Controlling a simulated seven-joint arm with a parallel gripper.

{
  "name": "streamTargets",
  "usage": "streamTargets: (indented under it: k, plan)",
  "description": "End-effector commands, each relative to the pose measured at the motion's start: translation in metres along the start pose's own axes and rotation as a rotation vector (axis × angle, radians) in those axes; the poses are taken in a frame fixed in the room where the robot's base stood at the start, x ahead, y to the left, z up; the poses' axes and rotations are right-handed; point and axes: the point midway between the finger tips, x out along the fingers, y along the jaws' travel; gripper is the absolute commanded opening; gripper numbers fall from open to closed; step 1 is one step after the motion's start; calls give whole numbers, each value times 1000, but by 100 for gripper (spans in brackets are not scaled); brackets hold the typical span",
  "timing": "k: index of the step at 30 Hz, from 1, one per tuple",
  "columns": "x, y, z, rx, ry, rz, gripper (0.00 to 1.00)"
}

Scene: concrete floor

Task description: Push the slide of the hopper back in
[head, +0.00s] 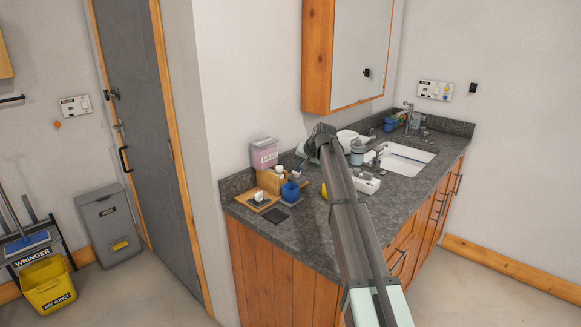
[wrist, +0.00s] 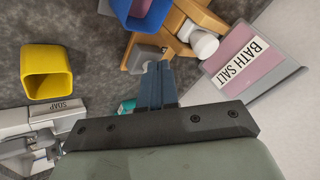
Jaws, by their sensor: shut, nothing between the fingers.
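The hopper is most likely the pink and grey box labelled BATH SALT (head: 264,152), at the back left of the counter. It also shows at the upper right of the wrist view (wrist: 228,72). I cannot clearly make out its slide. A small grey block (wrist: 143,59) shows at the wooden stand (wrist: 172,22), just beyond my fingertips; I cannot tell whether it belongs to the hopper. My gripper (wrist: 158,68) is shut and empty, with its fingers left of the box. In the head view, my arm partly hides the gripper.
A yellow cup (wrist: 47,90), a blue cup (wrist: 142,8) and a white bottle (wrist: 204,44) stand around my gripper. A SOAP box (wrist: 58,108) lies at left. In the head view, a wooden tray (head: 250,204) and dark pad (head: 276,215) lie near the counter's front left edge.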

Motion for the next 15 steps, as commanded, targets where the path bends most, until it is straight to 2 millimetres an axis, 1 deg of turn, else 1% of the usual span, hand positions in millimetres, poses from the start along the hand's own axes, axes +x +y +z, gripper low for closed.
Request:
streamTargets:
  k: [1,6,12,15]
  plan:
    - [-13,-3,1,-1,3,-2,0]
    - [-47,-2,1,-1,3,-1,0]
    - [-78,-2,0,-1,2,-1,0]
    - [-88,-3,0,-1,1,-1,0]
